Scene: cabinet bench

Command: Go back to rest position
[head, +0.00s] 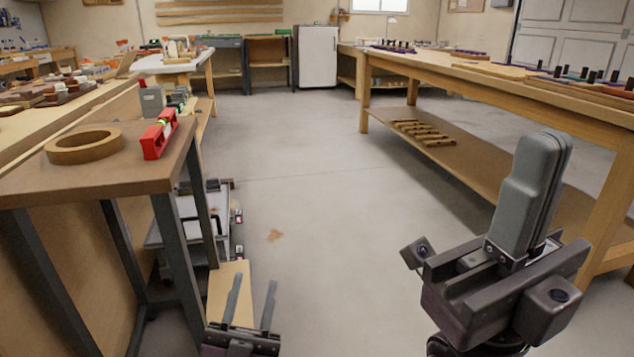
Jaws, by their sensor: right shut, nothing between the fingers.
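My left gripper (254,282) is low at the bottom of the head view, right of the near table's legs. Its two dark fingers stand apart, and I see nothing held between them. A tan board (222,288) shows behind its left finger; I cannot tell what it rests on. My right gripper (541,180) is raised at the lower right, over the floor in front of the long bench. Its grey fingers point up and are pressed together, with nothing between them.
The near table (95,178) at left holds a wooden ring (85,146) and a red level (159,136). A low cart (188,207) stands beneath and beside it. The long bench (500,80) runs along the right. The concrete floor (320,200) between is clear.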

